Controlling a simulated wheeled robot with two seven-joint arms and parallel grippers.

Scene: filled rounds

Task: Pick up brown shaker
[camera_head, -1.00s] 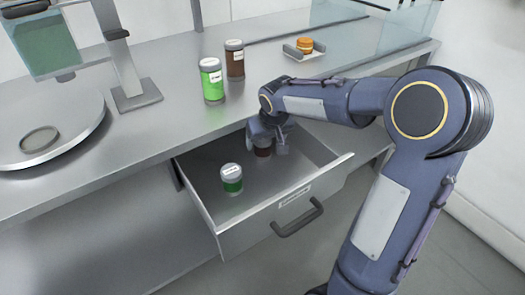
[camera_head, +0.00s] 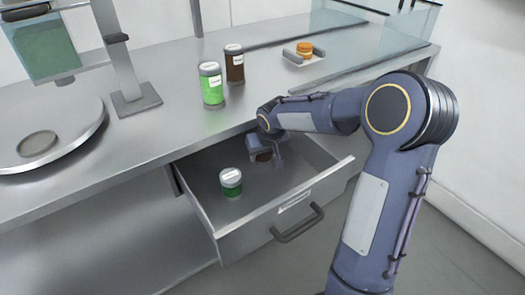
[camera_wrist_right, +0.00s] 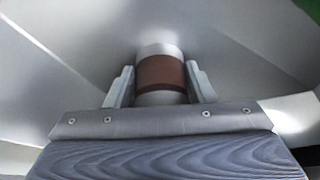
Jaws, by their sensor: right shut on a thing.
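A brown shaker (camera_wrist_right: 160,73) with a pale top and base sits between the two fingers of my right gripper (camera_wrist_right: 160,88) in the right wrist view. In the head view my right gripper (camera_head: 264,150) reaches into the open drawer (camera_head: 230,222), and only a small dark part of that shaker (camera_head: 264,156) shows. The gripper is shut on it. I cannot tell whether it touches the drawer floor. Another brown shaker (camera_head: 235,66) stands upright on the counter. My left gripper is not in view.
A green shaker (camera_head: 231,185) stands in the drawer to the left of the gripper. A taller green shaker (camera_head: 211,86) stands on the counter (camera_head: 150,138). A small tray (camera_head: 290,55) with an orange item (camera_head: 304,48) lies further back. A round plate (camera_head: 75,127) is at left.

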